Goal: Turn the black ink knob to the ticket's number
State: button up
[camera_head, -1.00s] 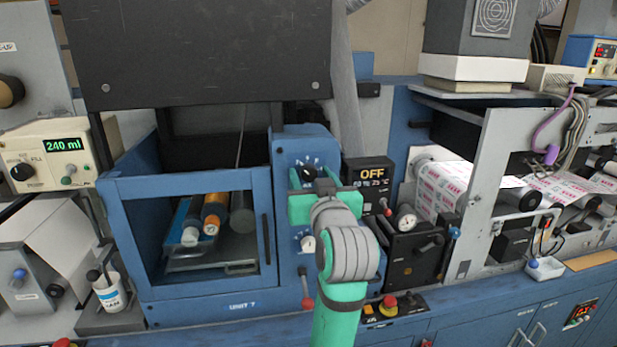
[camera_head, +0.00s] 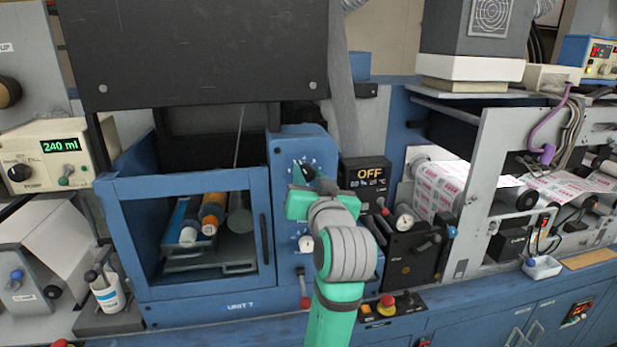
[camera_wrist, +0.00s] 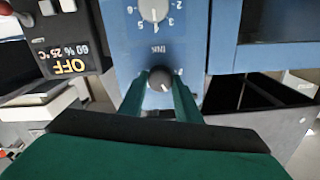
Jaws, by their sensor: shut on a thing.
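The black ink knob (camera_wrist: 160,75) sits between the two green fingers of my gripper (camera_wrist: 160,83) in the wrist view. The gripper is shut on it. A pale pointer mark shows on the knob's face, but its scale is mostly hidden by the fingers. In the head view the black knob (camera_head: 308,171) shows just above my gripper (camera_head: 311,180), on the blue panel, with part of its white scale. An upside-down "INK" label lies beside the knob in the wrist view. I cannot make out a ticket or its number.
A white knob (camera_wrist: 153,8) with a numbered scale is on the same panel; it shows below the black one in the head view (camera_head: 306,243). An "OFF" display (camera_head: 364,174) stands right of the panel. A red-tipped lever (camera_head: 305,301) is below.

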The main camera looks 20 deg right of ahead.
jog(key=m, duration=0.5)
jog(key=shift+w, duration=0.1)
jog(key=shift+m, duration=0.3)
dwell(0.4)
jog(key=o, duration=1.1)
jog(key=shift+f, duration=0.1)
jog(key=shift+c, duration=0.2)
jog(key=shift+d, duration=0.1)
